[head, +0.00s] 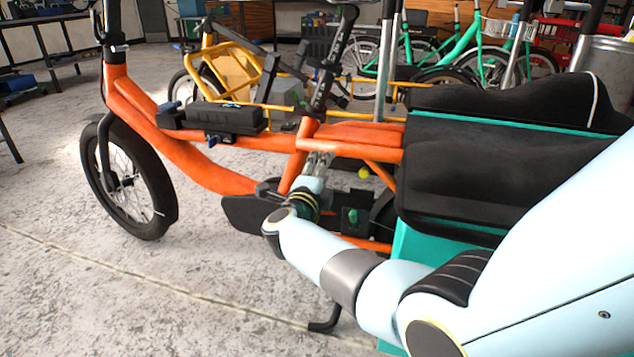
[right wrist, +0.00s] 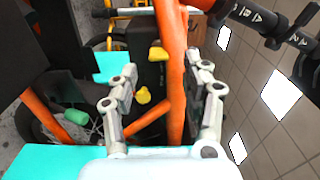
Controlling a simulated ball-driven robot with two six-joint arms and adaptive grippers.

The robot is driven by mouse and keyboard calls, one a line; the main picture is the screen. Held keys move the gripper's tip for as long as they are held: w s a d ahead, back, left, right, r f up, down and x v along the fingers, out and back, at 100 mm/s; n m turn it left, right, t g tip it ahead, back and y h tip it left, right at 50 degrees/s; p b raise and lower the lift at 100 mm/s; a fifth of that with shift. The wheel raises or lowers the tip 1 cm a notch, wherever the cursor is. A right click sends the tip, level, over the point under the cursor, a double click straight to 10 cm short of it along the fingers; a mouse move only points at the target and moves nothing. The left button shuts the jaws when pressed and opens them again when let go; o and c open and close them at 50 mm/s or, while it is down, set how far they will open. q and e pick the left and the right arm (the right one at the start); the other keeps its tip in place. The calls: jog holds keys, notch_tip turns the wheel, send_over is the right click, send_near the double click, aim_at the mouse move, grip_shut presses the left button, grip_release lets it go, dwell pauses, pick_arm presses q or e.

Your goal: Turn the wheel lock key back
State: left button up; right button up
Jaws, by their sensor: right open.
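The orange cargo bike (head: 210,165) stands side-on in the head view. My right gripper (head: 319,160) is at its frame, below the seat post and in front of the cargo bags. In the right wrist view my right gripper (right wrist: 166,78) is open, with its two fingers on either side of an orange frame tube (right wrist: 172,65). A small yellow piece (right wrist: 142,96), possibly the wheel lock key, shows close to the left finger, apart from it as far as I can see. Another yellow piece (right wrist: 158,53) lies beyond on a dark part. My left gripper is out of view.
Black bags (head: 500,170) with a teal edge crowd the right of the frame. A black battery (head: 228,117) sits on the frame. A yellow bike (head: 225,65) and green bikes (head: 480,45) stand behind. The floor at the left is clear.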

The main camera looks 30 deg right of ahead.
jog(key=v, duration=0.6)
jog(key=shift+d+f, duration=0.1)
jog(key=shift+f, duration=0.15)
